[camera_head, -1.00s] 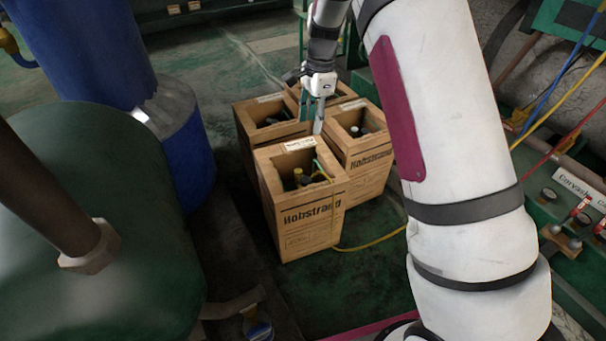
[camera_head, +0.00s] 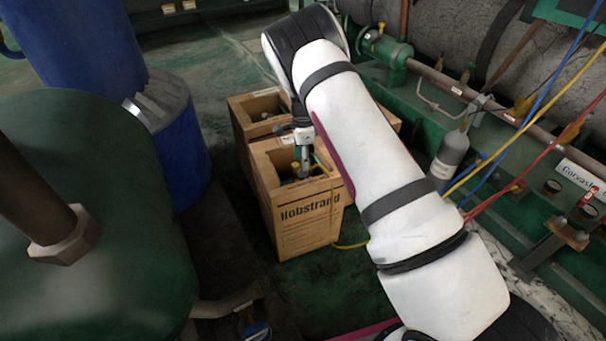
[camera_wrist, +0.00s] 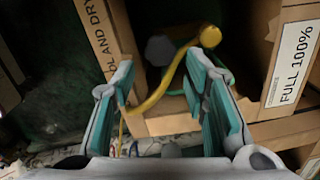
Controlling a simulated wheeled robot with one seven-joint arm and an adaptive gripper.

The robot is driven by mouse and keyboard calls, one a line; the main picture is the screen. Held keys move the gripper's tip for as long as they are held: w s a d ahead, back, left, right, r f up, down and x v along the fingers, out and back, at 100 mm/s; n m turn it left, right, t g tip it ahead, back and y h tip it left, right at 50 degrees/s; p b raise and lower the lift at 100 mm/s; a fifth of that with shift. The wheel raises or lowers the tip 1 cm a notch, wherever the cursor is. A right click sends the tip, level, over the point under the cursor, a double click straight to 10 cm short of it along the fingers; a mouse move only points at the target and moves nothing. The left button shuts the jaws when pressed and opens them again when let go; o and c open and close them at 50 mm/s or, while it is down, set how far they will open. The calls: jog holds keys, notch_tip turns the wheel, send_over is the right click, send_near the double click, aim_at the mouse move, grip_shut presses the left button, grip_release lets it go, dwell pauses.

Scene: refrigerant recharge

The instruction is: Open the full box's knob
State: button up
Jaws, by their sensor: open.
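The full box is the front wooden "Hobstrand" crate (camera_head: 308,222), open at the top. Its "FULL 100%" label (camera_wrist: 292,62) shows at the right of the wrist view. Inside, a grey rounded part (camera_wrist: 160,48), possibly the knob, sits beside a yellow fitting (camera_wrist: 210,36) with a yellow hose (camera_wrist: 158,98). My gripper (camera_head: 302,175) points down at the open top of this crate. In the wrist view its two teal fingers (camera_wrist: 165,92) are apart with the hose showing between them; they grip nothing. The arm hides part of the crate's top in the head view.
Another open crate (camera_head: 262,110) stands behind, and my arm hides more. A blue drum (camera_head: 180,150) and a green tank (camera_head: 95,215) stand to the left. Green pipework with a grey cylinder (camera_head: 450,155) and coloured hoses lies to the right.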

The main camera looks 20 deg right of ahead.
aim_at(303, 173)
notch_tip(303, 173, down, 6)
jog(key=shift+b, duration=0.9)
jog(key=c, duration=0.9)
jog(key=shift+o, duration=0.2)
